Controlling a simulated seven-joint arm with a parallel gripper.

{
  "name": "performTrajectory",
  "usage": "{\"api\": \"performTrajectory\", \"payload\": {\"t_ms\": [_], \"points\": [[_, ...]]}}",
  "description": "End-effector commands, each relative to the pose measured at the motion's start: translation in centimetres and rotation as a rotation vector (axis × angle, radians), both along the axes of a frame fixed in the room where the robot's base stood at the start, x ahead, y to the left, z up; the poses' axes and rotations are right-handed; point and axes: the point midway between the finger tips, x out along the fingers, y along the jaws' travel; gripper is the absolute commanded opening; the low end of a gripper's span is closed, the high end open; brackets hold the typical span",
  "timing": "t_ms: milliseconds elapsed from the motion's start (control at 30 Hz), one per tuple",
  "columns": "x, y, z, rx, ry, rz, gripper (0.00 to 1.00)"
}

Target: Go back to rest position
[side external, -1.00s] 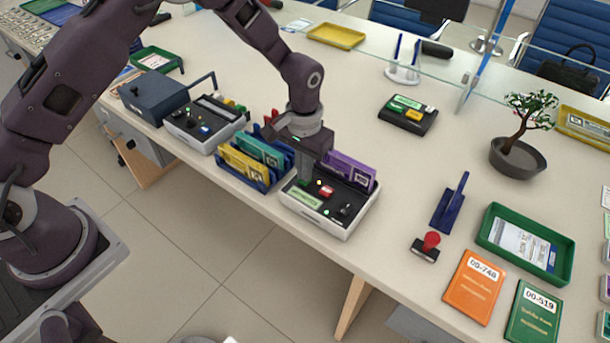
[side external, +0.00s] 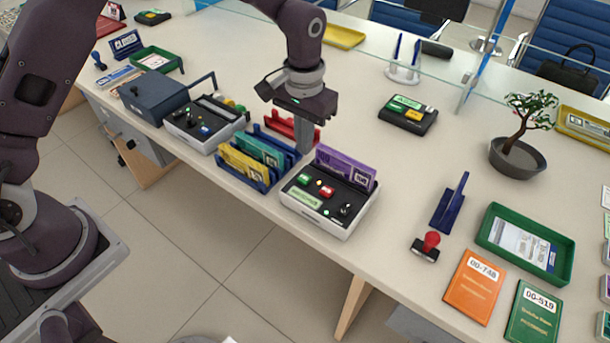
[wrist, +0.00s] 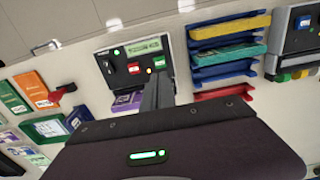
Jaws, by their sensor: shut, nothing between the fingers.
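My gripper (side external: 304,138) is shut and empty. It is raised above the counter, between the blue rack and the white-and-black device, with its fingers pointing down. The device (side external: 330,208) has red, green and black controls, small lit lamps and a green display, and a purple booklet (side external: 345,166) stands at its back. In the wrist view the device (wrist: 133,62) shows just beyond my shut fingers (wrist: 157,90). Part of the purple booklet is hidden there by my gripper.
A blue rack (side external: 262,186) with yellow and teal booklets stands left of the device, a red rack (side external: 285,128) behind it. A second device (side external: 205,125) and a dark blue box (side external: 155,95) are farther left. A red-handled stamp (side external: 428,246) and bonsai (side external: 520,150) are right. The counter's middle is clear.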

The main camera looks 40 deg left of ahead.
Motion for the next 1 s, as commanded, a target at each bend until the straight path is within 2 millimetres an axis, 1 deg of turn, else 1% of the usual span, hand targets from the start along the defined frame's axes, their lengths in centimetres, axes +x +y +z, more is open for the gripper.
{"api": "performTrajectory", "payload": {"t_ms": [67,333,367,433,467,500,567,600,667,700,767,800,833,900,1000], "points": [[0.0,0.0,0.4,0.000,-0.001,0.000,0.00],[-0.1,0.1,0.6,-0.001,-0.003,0.000,0.00],[-0.1,0.2,1.2,-0.002,-0.008,0.001,0.00],[-0.8,0.9,4.0,-0.009,-0.039,0.002,0.00],[-1.4,1.5,5.8,-0.013,-0.059,0.004,0.00],[-2.6,2.3,8.6,-0.019,-0.090,0.005,0.00],[-5.2,3.8,12.6,-0.026,-0.143,0.006,0.00],[-7.2,4.8,15.0,-0.029,-0.179,0.005,0.00],[-10.5,6.1,17.9,-0.031,-0.231,0.005,0.00],[-12.9,6.9,19.3,-0.031,-0.266,0.005,0.00],[-16.5,7.9,20.8,-0.028,-0.319,0.004,0.00],[-18.8,8.5,21.4,-0.026,-0.352,0.005,0.00],[-20.4,8.8,21.6,-0.023,-0.376,0.003,0.00],[-23.6,9.4,21.5,-0.016,-0.421,0.003,0.00],[-26.5,9.9,20.8,-0.006,-0.467,0.002,0.00]]}}
